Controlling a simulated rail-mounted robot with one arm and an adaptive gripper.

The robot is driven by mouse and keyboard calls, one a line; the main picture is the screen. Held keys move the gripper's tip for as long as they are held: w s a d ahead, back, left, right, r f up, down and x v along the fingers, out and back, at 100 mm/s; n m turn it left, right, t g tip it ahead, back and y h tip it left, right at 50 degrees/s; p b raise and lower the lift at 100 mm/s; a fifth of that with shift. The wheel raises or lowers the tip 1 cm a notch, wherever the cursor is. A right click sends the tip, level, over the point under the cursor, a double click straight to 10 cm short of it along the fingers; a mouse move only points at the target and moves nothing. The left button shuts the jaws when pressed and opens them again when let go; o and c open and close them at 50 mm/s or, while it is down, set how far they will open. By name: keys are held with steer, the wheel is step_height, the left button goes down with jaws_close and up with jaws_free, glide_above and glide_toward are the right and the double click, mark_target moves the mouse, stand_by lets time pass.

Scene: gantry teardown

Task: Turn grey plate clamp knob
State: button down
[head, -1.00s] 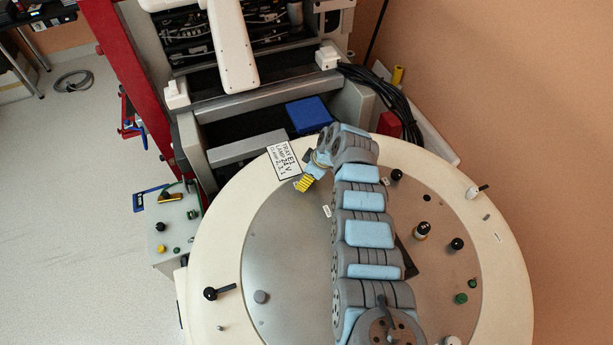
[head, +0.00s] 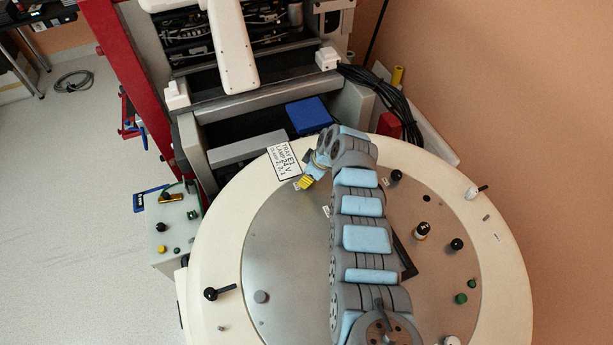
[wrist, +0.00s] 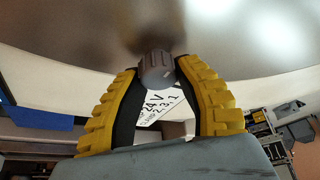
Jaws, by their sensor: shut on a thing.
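In the wrist view, a grey cylindrical knob (wrist: 158,72) sits between the yellow ribbed fingers of my gripper (wrist: 160,80). The fingers are shut on it, one on each side, near their tips. In the head view my gripper (head: 304,183) is at the upper edge of the round grey plate (head: 285,240), beside the white label. The held knob is not clearly visible there. Another grey knob (head: 261,296) stands on the plate's lower left, apart from my gripper.
A cream ring (head: 215,255) surrounds the plate. Black knobs (head: 456,245) and green knobs (head: 460,298) stand on the plate's right. A blue box (head: 308,115) lies beyond the ring.

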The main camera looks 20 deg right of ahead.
steer(key=shift+m, duration=0.3)
steer(key=m+h+p, duration=0.1)
steer(key=m+p, duration=0.1)
steer(key=m, duration=0.1)
steer(key=shift+m+t, duration=0.3)
steer(key=shift+t, duration=0.1)
steer(key=m+h, duration=0.1)
steer(key=m, duration=0.1)
steer(key=m+h, duration=0.1)
steer(key=m, duration=0.1)
steer(key=shift+f+m+t, duration=0.15)
steer(key=shift+m+t, duration=0.15)
steer(key=m+h+b, duration=0.1)
steer(key=m, duration=0.1)
steer(key=m+b, duration=0.1)
steer(key=m, duration=0.1)
steer(key=shift+d+f+m+h, duration=0.1)
steer(key=shift+m+h, duration=0.2)
steer(key=shift+h, duration=0.1)
steer(key=shift+m+g+h+b, duration=0.7)
steer(key=shift+m+b, duration=0.95)
steer(key=shift+m, duration=0.45)
steer(key=shift+d, duration=0.1)
steer(key=c, duration=0.7)
jaws_free()
steer(key=shift+o, duration=0.2)
steer(key=shift+r, duration=0.2)
